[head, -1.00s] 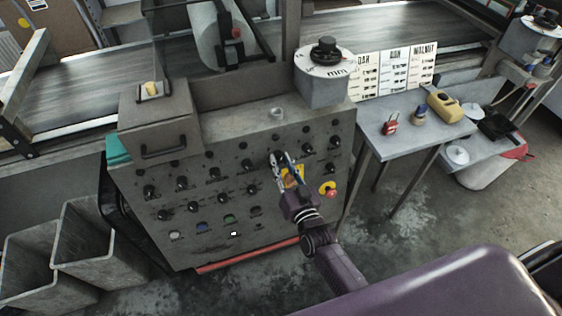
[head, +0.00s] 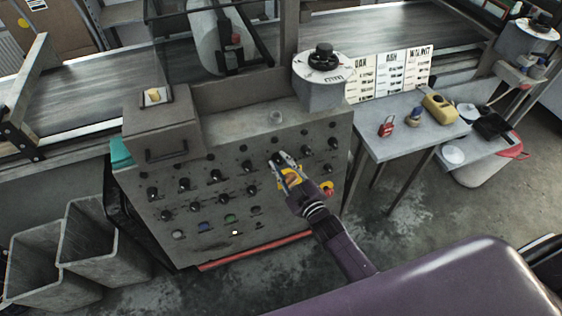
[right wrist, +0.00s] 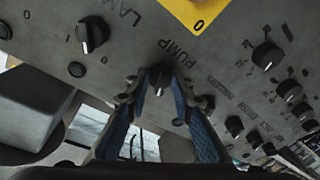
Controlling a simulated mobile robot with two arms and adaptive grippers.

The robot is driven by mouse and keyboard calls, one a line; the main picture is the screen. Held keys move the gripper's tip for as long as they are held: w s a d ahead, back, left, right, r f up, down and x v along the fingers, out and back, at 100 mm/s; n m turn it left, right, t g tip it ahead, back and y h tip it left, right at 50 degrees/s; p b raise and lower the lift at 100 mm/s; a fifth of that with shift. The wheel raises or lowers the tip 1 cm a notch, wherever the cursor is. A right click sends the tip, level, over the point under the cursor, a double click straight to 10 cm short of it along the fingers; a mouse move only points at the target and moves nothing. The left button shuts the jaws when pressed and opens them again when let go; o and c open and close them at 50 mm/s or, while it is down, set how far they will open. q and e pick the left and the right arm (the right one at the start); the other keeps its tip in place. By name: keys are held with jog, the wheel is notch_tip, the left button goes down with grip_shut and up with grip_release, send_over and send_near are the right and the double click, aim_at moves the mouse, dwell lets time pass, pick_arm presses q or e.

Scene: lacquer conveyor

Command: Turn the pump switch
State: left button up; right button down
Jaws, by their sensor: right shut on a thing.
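The pump switch (right wrist: 158,78) is a small dark rotary knob with a pale pointer mark, beside the printed word PUMP in the right wrist view. It sits on the sloping grey control panel (head: 202,188). My right gripper (head: 280,158) reaches the panel's upper right part in the head view. In the right wrist view, the blue-padded fingers of my right gripper (right wrist: 158,90) close around the knob, one on each side. In the head view the fingers mostly hide the knob. My left gripper is not in view.
Other dark knobs surround the switch, including one by the LAM label (right wrist: 92,34). A yellow plate (right wrist: 197,12) is close by. A grey side table (head: 407,137) with a red padlock (head: 386,127) stands right of the panel. Grey bins (head: 98,238) stand at left.

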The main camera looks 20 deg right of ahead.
jog(key=shift+n, duration=0.7)
jog(key=c, duration=1.7)
grip_release()
jog(key=s, duration=0.4)
jog(key=s+d, duration=0.1)
jog(key=s, duration=0.2)
jog(key=s+d+r, duration=0.1)
jog(key=s, duration=0.3)
jog(key=shift+s+d, duration=0.15)
jog(key=shift+s, duration=0.2)
jog(key=shift+g, duration=0.3)
